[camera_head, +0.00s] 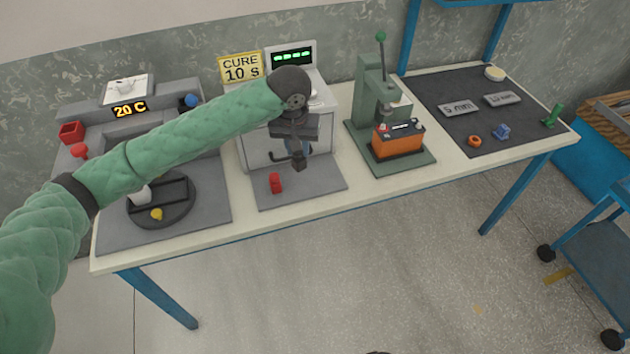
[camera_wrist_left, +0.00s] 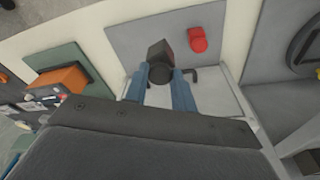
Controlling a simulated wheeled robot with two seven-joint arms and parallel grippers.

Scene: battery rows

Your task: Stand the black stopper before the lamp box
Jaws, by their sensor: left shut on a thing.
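The black stopper (camera_head: 298,162) is between the blue fingertips of my left gripper (camera_head: 297,150), which is shut on it. In the left wrist view the stopper (camera_wrist_left: 159,62) sits at the fingertips of the gripper (camera_wrist_left: 160,78), above the grey mat. I cannot tell its exact height. The lamp box (camera_head: 258,149) is the pale box with a green display behind the gripper; my arm hides part of its front and top. A red stopper (camera_head: 275,183) stands on the grey mat (camera_head: 320,183) before the box. My right gripper is not in view.
Left of the mat is a dark round tray (camera_head: 176,217) with a white piece and a yellow stopper (camera_head: 156,213). Right is a green press (camera_head: 368,95) with an orange battery (camera_head: 398,141). The mat's right part looks clear.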

